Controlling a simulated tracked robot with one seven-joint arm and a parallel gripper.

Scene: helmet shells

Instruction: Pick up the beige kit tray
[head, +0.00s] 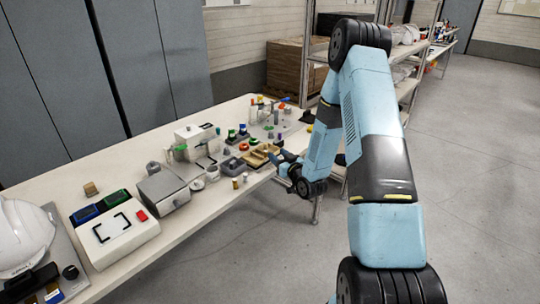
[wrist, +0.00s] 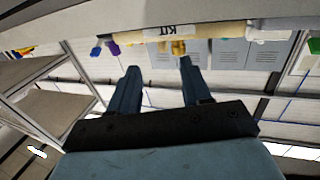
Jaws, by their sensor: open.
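The beige kit tray (head: 256,160) lies near the front edge of the long table, with small yellowish pieces on it. In the wrist view, which looks inverted, the tray (wrist: 225,31) shows edge-on at the top, with a white "KIT" label (wrist: 170,31) on its side. My gripper (head: 281,160) is beside the tray's right end in the head view, near the table's front edge. In the wrist view my gripper (wrist: 160,70) has its two dark blue fingers apart and empty, pointing toward the label. A gap appears to remain between fingertips and tray.
The table (head: 150,150) holds a grey box (head: 163,190), a white device with a red button (head: 115,236), a white helmet shell (head: 22,236) and several small parts around the tray. A shelf rack (head: 405,85) stands behind my arm. The floor at right is clear.

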